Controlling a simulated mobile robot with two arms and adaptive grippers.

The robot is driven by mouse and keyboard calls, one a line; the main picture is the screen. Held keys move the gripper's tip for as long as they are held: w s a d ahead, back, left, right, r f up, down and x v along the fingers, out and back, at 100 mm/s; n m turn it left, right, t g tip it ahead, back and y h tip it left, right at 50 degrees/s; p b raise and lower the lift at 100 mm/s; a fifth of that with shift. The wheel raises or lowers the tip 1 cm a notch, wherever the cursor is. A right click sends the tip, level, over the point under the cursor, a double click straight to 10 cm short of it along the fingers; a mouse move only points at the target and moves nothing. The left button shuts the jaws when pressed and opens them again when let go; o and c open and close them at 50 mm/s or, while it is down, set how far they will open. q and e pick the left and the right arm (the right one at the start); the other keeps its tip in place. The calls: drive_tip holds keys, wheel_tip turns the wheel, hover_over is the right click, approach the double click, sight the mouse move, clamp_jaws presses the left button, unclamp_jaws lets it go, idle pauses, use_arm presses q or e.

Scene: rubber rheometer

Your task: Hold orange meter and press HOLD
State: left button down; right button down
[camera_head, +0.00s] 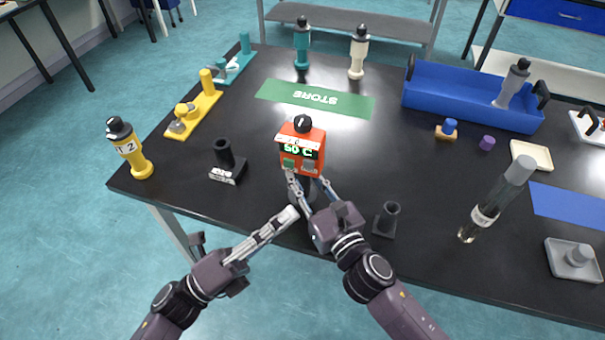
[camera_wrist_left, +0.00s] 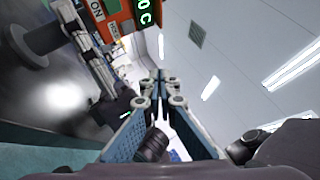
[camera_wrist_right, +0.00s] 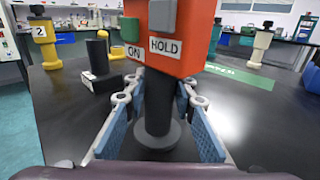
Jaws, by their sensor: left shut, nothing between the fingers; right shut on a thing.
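The orange meter (camera_head: 302,148) stands upright near the table's front edge, with a lit display, a dark knob on top and a dark stem with a round base. In the right wrist view, the HOLD label (camera_wrist_right: 165,46) sits under a greyish button (camera_wrist_right: 162,14), beside a green button (camera_wrist_right: 130,28) over ON. My right gripper (camera_head: 308,182) is shut on the meter's stem (camera_wrist_right: 158,100), below the box. My left gripper (camera_head: 292,214) is shut and empty, low and left of the meter, apart from its buttons. It also shows in the left wrist view (camera_wrist_left: 158,78).
A black holder (camera_head: 226,165) stands left of the meter and another (camera_head: 387,218) stands right of it. A yellow device (camera_head: 130,148) marked 2 is at the left edge. A green STORE mat (camera_head: 270,92) lies behind.

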use_arm(q)
hover_over(301, 181)
drive_tip(key=s, duration=0.5)
drive_tip(key=shift+w+a, duration=0.1)
drive_tip(key=shift+w, duration=0.05)
idle(1.0)
drive_tip(key=shift+w, duration=0.45)
drive_tip(key=shift+s, duration=0.45)
drive_tip(key=s+a, duration=0.2)
drive_tip(key=s, duration=0.3)
drive_tip(key=shift+s, duration=0.35)
idle(0.4)
